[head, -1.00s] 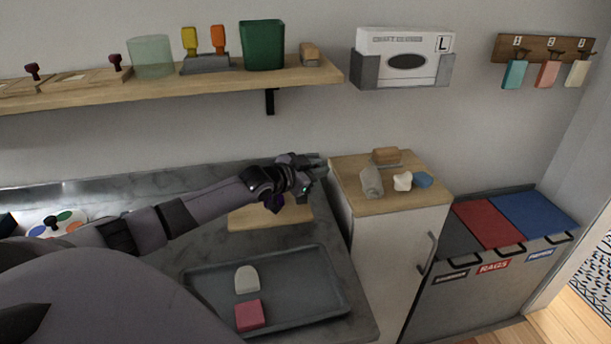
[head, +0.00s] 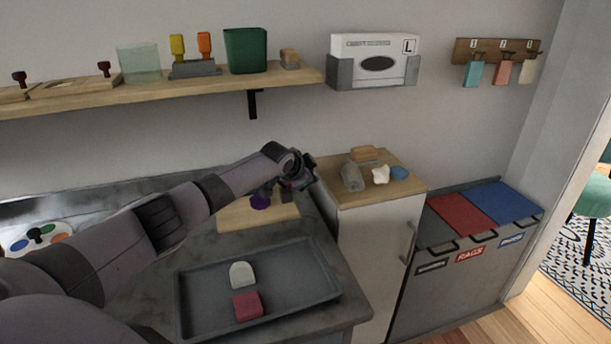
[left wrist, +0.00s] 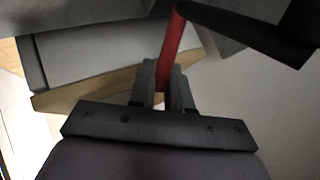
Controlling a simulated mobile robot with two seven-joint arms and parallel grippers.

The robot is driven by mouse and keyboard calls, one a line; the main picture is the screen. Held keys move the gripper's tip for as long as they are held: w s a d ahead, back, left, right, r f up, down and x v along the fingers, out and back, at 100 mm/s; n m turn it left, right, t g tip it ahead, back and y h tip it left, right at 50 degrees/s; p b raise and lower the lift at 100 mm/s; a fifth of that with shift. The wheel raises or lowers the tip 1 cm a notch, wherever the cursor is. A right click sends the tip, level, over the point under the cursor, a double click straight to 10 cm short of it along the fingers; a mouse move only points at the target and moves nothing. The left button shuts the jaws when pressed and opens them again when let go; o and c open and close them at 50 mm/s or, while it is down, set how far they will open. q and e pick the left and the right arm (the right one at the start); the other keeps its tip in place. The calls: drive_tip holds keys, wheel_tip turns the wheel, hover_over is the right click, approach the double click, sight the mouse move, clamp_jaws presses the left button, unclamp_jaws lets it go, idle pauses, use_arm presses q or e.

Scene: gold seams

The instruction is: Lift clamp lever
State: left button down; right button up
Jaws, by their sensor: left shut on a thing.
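A red lever (left wrist: 173,45) runs up between the fingers of my left gripper (left wrist: 165,88) in the left wrist view. The fingers are shut on it. In the head view my left gripper (head: 305,183) is over the back right of the grey counter, at the far edge of a wooden board (head: 235,216). The arm hides most of the clamp there, and I cannot make out the lever's angle. A dark purple knob-like part (head: 260,201) shows below the wrist. My right gripper is not in view.
A grey tray (head: 203,318) holds a pale rounded block (head: 242,275) and a red block (head: 247,305). A cabinet (head: 365,245) with small items on top stands close right of the gripper. A shelf (head: 200,89) runs above. Bins (head: 440,270) stand farther right.

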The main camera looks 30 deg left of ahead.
use_arm(q)
drive_tip(key=shift+f+g, duration=0.25)
drive_tip(key=shift+g, duration=0.05)
idle(0.4)
drive_tip(key=c, duration=1.2)
unclamp_jaws()
drive_tip(key=shift+o, duration=0.2)
drive_tip(key=shift+r, duration=0.1)
drive_tip(key=p+v, duration=0.1)
drive_tip(key=v, duration=0.6)
drive_tip(key=shift+d, duration=0.2)
